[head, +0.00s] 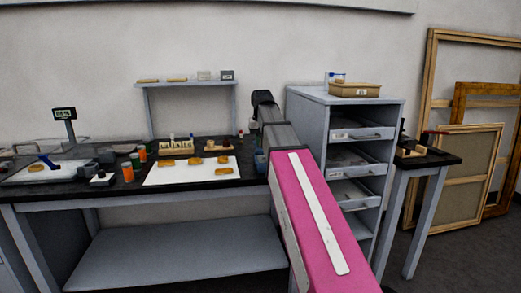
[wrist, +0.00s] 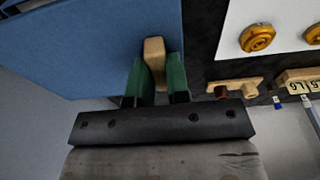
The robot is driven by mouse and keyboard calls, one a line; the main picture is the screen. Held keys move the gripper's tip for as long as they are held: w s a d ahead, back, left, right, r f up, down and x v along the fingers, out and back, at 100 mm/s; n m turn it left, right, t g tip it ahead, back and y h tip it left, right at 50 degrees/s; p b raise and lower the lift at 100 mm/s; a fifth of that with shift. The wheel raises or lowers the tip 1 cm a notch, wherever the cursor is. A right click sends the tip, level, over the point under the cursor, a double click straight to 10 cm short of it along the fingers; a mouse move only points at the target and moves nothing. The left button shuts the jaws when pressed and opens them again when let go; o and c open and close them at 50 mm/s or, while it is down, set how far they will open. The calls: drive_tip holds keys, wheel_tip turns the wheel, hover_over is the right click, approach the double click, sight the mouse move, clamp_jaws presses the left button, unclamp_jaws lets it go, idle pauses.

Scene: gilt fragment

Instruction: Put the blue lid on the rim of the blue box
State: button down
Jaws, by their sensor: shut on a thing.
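My gripper (wrist: 156,75) has green fingers shut on a tan wooden knob (wrist: 154,52). The knob stands against a large flat blue surface that looks like the blue lid (wrist: 95,50), filling the upper left of the wrist view. In the head view a small blue thing (head: 261,161) shows at the bench's right end, partly hidden by my arm; I cannot tell whether it is the lid or the blue box. My arm hides the fingers there. The box's rim cannot be made out clearly in either view.
A white sheet (head: 185,178) with several gilt pieces lies on the dark bench, left of my arm. Orange jars (head: 128,172) and a wooden rack (head: 176,147) stand nearby. A grey drawer cabinet (head: 312,125) stands close to the right. A raised shelf (head: 185,84) is behind.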

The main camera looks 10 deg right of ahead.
sight(260, 148)
wheel_tip(260, 148, down, 4)
drive_tip(key=shift+r, duration=0.1)
drive_tip(key=c, duration=1.1)
unclamp_jaws()
drive_tip(key=r, duration=0.4)
drive_tip(key=s+r, duration=0.1)
drive_tip(key=r, duration=0.7)
drive_tip(key=shift+s, duration=0.4)
drive_tip(key=shift+s, duration=0.1)
